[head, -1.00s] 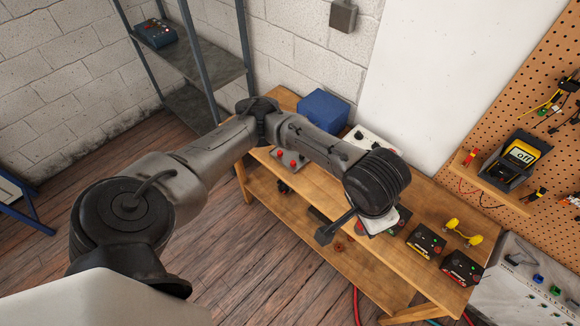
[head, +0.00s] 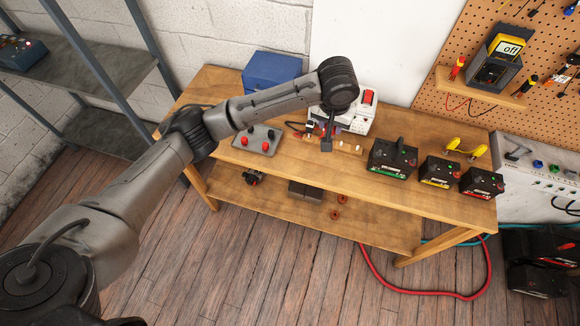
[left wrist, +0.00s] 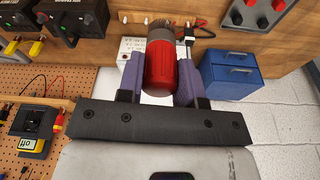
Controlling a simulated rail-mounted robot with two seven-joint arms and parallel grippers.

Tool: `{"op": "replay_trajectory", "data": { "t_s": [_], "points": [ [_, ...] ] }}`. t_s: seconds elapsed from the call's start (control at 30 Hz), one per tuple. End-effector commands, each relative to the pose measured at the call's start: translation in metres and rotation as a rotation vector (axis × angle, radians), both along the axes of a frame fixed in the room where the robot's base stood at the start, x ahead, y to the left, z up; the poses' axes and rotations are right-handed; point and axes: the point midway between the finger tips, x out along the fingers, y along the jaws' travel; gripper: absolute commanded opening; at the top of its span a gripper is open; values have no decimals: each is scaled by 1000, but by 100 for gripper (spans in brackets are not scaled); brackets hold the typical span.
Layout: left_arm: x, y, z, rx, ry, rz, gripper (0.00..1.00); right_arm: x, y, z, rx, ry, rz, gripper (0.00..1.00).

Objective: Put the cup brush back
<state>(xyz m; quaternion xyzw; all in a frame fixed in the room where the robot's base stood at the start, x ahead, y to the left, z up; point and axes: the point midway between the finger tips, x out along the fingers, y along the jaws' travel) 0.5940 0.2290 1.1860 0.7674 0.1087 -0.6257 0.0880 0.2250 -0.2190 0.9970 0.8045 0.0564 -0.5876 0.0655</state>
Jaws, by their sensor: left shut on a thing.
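The cup brush (left wrist: 160,66) shows in the left wrist view as a red cylinder with grey bristles at its far end. My left gripper (left wrist: 160,80) has its two purple fingers closed on the sides of the red body. In the head view my left arm reaches over the middle of the bench, above a small wooden rack (head: 348,146) with pale pegs. There the wrist hides most of the gripper and the brush. Whether the brush touches anything below cannot be told. My right gripper is not in view.
A white device with a red part (head: 368,98) stands behind the rack. A blue box (head: 272,72) and a grey plate with red and black knobs (head: 257,140) are to the left. A green-trimmed black battery (head: 392,160) and two smaller ones are to the right.

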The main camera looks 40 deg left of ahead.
Motion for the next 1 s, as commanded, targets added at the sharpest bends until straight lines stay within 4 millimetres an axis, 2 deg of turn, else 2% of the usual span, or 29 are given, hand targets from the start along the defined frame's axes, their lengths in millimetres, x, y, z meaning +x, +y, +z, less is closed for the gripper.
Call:
{"op": "replay_trajectory", "data": {
  "t_s": [0.03, 0.2, 0.3, 0.47, 0.63, 1.0],
  "points": [
    [12, 5, -33, -3, 1, 23, 14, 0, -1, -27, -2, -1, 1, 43],
    [41, 20, -82, -1, 1, 75, 14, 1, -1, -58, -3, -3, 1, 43],
    [51, 27, -102, -2, -1, 95, 14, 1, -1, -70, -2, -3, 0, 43],
    [59, 34, -121, -1, -2, 111, 14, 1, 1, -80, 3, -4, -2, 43],
    [53, 53, -137, 1, -2, 120, 14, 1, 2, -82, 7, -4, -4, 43],
    [17, 116, -180, 3, -1, 119, 14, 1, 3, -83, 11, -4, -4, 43]
  ]
}}
